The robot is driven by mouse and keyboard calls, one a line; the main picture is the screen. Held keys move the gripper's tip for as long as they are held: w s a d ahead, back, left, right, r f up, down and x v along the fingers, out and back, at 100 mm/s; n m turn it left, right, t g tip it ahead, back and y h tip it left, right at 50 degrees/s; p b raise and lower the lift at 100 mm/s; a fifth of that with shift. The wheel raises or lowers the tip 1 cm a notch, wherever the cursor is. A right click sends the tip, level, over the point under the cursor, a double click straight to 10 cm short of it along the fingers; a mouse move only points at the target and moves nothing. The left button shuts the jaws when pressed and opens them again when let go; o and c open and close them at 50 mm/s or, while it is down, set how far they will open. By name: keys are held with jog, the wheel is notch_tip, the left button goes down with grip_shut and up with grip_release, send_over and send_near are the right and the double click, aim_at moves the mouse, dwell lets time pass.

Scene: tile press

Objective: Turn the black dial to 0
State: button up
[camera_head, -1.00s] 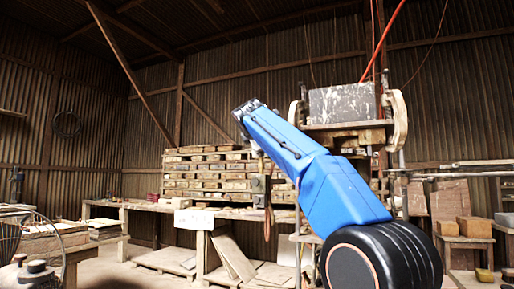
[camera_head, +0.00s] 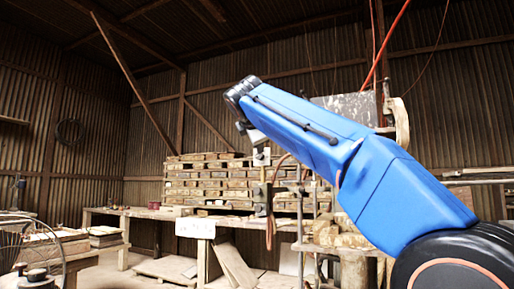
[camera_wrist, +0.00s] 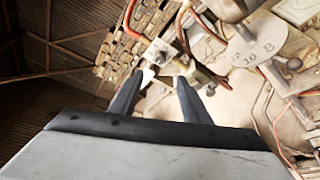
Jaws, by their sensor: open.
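In the wrist view, my gripper (camera_wrist: 157,76) is open, with two dark fingers apart and nothing held between them. A pale round plate with numbers such as 12, 10 and 8 (camera_wrist: 252,48) is at the upper right, to the right of the fingers and apart from them. A small black knob (camera_wrist: 293,64) shows near its lower right edge; I cannot tell whether it is the black dial. No pointer setting can be read. In the head view, my arm covers much of the press, and I cannot make out a dial there.
A small pale box with a red cable (camera_wrist: 157,55) is just beyond the fingertips in the wrist view. Loose cables hang at the right. In the head view, stacked boards (camera_head: 205,185) stand on a long bench behind my arm.

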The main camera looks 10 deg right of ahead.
jog(key=shift+v, duration=1.65)
jog(key=shift+f, duration=0.1)
jog(key=s+d+f+m+g+y, duration=0.1)
jog(key=s+d+f+m+g, duration=0.25)
jog(key=f, duration=0.75)
jog(key=s+d+f+m+g, duration=0.1)
jog(key=s+d+f+m, duration=0.25)
jog(key=s+f, duration=0.55)
jog(key=s+d+f+m+g+y, duration=0.15)
jog(key=s+d+f, duration=0.25)
jog(key=f, duration=0.9)
jog(key=s+f+m+g, duration=0.1)
jog(key=s+f+m, duration=0.2)
jog(key=s+f, duration=0.4)
jog(key=s+d+f+m+g+y, duration=0.1)
jog(key=s+f+m, duration=0.3)
jog(key=s+f, duration=0.4)
jog(key=s+f+m+g+y, duration=0.1)
jog(key=s+f+m, duration=0.3)
jog(key=f, duration=1.4)
jog(key=s+g, duration=0.1)
jog(key=s, duration=0.3)
jog(key=shift+d+f, duration=0.25)
jog(key=shift+f, duration=0.1)
